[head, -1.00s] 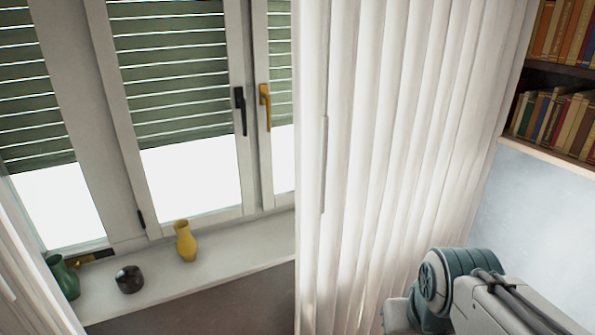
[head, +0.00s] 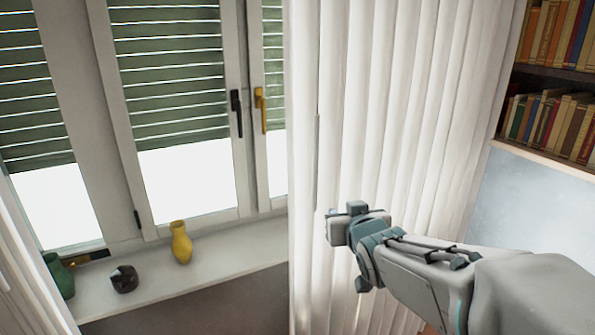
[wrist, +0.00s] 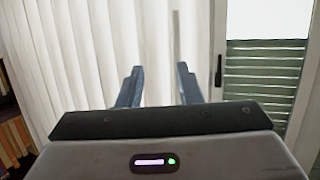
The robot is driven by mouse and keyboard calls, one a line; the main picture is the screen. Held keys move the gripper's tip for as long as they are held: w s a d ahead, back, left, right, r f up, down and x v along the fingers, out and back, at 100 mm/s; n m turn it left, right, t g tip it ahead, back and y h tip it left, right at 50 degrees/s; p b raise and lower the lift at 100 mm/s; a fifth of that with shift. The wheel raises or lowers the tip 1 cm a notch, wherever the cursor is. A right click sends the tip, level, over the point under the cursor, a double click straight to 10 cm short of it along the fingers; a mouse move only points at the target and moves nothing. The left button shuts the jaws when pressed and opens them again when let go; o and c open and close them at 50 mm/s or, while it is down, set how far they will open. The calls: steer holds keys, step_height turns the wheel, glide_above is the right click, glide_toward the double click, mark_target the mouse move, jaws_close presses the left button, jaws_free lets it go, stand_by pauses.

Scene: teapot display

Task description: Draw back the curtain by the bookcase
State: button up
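The white pleated curtain (head: 385,110) by the bookcase hangs straight down over the right part of the window. A thin grey upright strip (head: 317,160) runs along it near its left edge. The strip also shows in the wrist view (wrist: 176,38), just beyond the right finger. My gripper (head: 335,222) is in front of the lower curtain, a little right of the strip. In the wrist view my gripper (wrist: 160,69) has its two blue-grey fingers apart, with nothing visible between them but curtain behind. Whether the fingers touch the cloth cannot be told.
The bookcase (head: 558,72) stands at the right. The window sill (head: 220,258) holds a yellow vase (head: 181,242), a dark pot (head: 124,279) and a green vase (head: 60,275). Another white curtain (head: 28,280) hangs at the lower left. A yellow window handle (head: 260,110) is beside the curtain edge.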

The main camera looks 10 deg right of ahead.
mark_target(317, 167)
steer(key=w+a+r+t+p, duration=0.1)
steer(key=w, duration=0.4)
steer(key=w+a+r+t+y+p, duration=0.1)
steer(key=w, duration=0.5)
steer(key=w+a+r+n+t+y+p, duration=0.1)
steer(key=w, duration=0.4)
steer(key=shift+w+r, duration=0.3)
jaws_close()
